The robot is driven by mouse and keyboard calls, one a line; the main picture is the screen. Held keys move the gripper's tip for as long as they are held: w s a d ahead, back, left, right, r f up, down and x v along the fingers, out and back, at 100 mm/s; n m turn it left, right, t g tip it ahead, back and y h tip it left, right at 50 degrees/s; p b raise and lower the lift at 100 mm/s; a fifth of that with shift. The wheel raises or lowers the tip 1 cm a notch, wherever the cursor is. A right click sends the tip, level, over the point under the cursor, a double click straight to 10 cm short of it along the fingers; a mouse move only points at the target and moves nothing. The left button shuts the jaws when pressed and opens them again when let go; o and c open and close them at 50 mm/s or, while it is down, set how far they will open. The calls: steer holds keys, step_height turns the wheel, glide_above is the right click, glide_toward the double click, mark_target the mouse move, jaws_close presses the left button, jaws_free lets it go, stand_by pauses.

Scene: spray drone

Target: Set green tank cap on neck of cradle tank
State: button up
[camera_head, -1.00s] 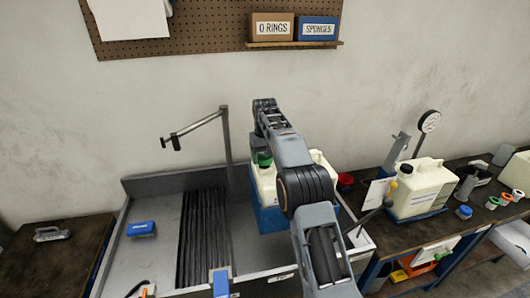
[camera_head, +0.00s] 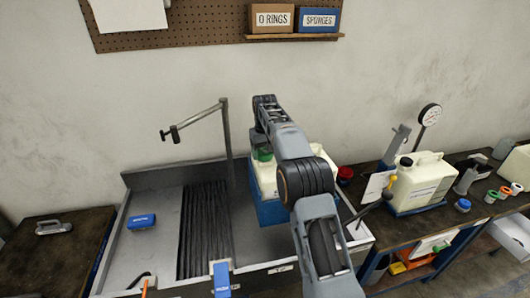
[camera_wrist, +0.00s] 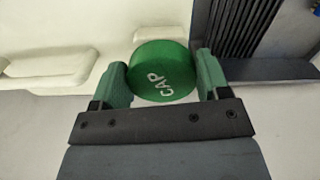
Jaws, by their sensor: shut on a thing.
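The green cap (camera_wrist: 160,72), lettered CAP, is between the green fingers of my gripper (camera_wrist: 160,85), which is shut on it. In the head view the cap (camera_head: 263,154) is at the left top of the cradle tank (camera_head: 266,180), a cream tank in a blue cradle (camera_head: 270,211). The wrist view shows the pale tank (camera_wrist: 60,45) close behind and left of the cap. The tank's neck is hidden under the cap and gripper, so I cannot tell whether the cap touches it. My arm covers the tank's right side.
The cradle stands in a grey sink with a black ribbed drain strip (camera_head: 205,230) and a blue sponge (camera_head: 141,221). A metal post with an arm (camera_head: 226,140) rises behind it. A second cream tank (camera_head: 422,182), a red cap (camera_head: 345,173) and a dial gauge are right.

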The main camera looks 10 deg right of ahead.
mark_target(265, 152)
steer(key=shift+s+f, duration=0.1)
steer(key=shift+f, duration=0.2)
steer(key=o, duration=1)
steer(key=shift+r, duration=0.1)
steer(key=shift+r, duration=3.65)
